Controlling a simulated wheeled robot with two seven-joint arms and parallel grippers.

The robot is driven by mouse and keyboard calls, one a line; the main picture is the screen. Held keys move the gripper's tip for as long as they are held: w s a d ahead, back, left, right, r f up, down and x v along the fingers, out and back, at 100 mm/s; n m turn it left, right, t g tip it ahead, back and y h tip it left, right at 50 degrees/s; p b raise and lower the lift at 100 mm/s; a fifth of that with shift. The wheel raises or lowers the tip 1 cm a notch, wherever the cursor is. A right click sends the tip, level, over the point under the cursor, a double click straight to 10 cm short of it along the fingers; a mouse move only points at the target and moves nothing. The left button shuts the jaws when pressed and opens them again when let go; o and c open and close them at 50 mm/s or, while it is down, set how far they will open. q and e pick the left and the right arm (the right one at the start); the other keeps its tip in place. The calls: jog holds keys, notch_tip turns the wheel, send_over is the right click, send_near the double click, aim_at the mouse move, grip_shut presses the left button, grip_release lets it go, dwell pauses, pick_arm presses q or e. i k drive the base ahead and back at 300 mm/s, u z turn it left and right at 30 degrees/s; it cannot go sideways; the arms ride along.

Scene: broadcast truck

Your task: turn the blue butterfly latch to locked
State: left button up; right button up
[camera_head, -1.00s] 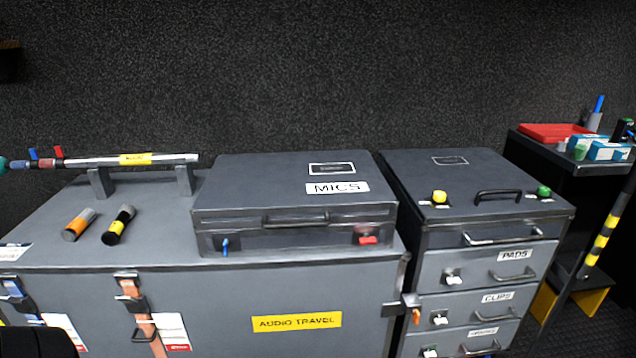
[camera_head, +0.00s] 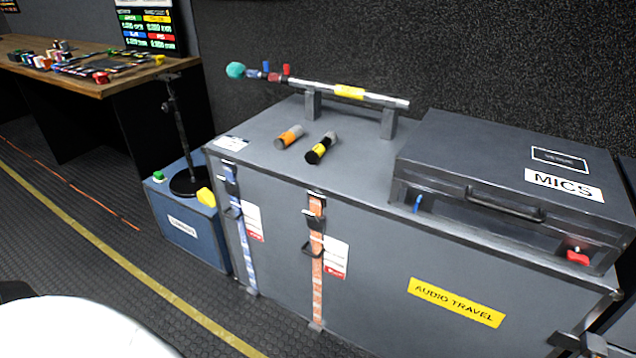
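The blue butterfly latch (camera_head: 418,203) is on the left of the front face of the grey MICS case (camera_head: 470,170), and its small blue tab stands about upright. A red latch (camera_head: 577,257) sits on the right of the same face, with its tab about level. The case is closed and lies on top of the grey AUDIO TRAVEL trunk (camera_head: 380,270). Neither of my grippers is in view.
A boom pole (camera_head: 380,97) rests on two brackets at the trunk's back. Two cylinders, orange (camera_head: 289,138) and yellow-banded (camera_head: 320,149), lie on the trunk's top. A blue box (camera_head: 185,228) with a stand is left of the trunk. Open floor (camera_head: 60,240) lies at left.

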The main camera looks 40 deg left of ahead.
aim_at(419, 200)
jog(key=u, duration=0.5)
jog(key=k, duration=1.05)
jog(key=u, duration=1.15)
jog(key=i, duration=1.8)
jog(key=z, duration=0.9)
